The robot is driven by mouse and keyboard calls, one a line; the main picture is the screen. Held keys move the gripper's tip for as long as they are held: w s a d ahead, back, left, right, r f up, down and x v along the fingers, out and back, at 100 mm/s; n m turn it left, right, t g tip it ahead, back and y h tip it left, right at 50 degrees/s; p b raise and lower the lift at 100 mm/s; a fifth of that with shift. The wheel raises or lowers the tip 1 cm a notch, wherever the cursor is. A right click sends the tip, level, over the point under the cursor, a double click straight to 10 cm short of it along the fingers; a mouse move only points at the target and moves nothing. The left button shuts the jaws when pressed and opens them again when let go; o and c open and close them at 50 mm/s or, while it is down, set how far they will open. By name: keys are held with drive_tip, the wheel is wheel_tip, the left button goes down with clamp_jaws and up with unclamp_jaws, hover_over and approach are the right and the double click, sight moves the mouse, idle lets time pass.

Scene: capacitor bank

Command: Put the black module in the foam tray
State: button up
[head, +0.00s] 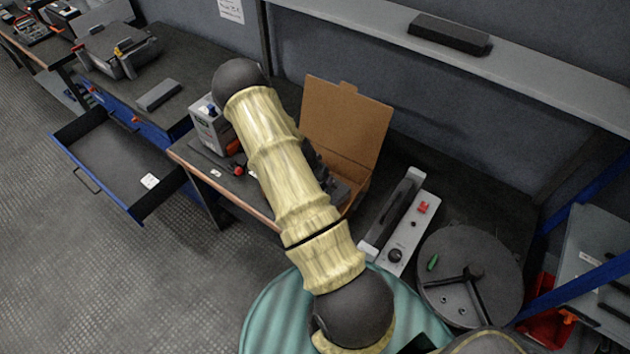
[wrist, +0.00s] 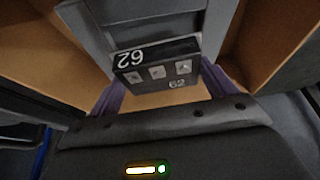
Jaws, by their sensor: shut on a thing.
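The black module (wrist: 157,65), marked 62 with small pale symbols, is in the wrist view between the purple fingers of my gripper (wrist: 160,82). My gripper is shut on it. A grey surface (wrist: 140,16) lies right behind the module, with cardboard at both sides; whether the module touches it I cannot tell. In the head view my arm hides the gripper and the module. An open cardboard box (head: 347,122) stands on the bench behind my arm, with dark grey material (head: 342,188) inside, partly hidden. I cannot tell for sure whether this is the foam tray.
A grey panel with a red switch (head: 408,222) and a round dark stand (head: 470,275) are right of the box. A grey instrument (head: 208,125) stands left of it. A drawer (head: 115,165) is open at the left. A shelf (head: 520,75) runs above the bench.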

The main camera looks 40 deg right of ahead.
drive_tip(key=shift+f+p, duration=0.5)
drive_tip(key=shift+f, duration=1.5)
drive_tip(key=shift+f+b, duration=0.35)
drive_tip(key=shift+b, duration=0.05)
drive_tip(key=o, duration=1)
drive_tip(key=shift+r, duration=0.15)
drive_tip(key=shift+r+p, duration=0.3)
drive_tip(key=shift+r, duration=0.1)
drive_tip(key=b+v, duration=0.2)
drive_tip(key=v, duration=0.9)
drive_tip(key=shift+s+a+r, duration=0.15)
drive_tip(key=shift+a+r, duration=0.05)
drive_tip(key=shift+r, duration=0.05)
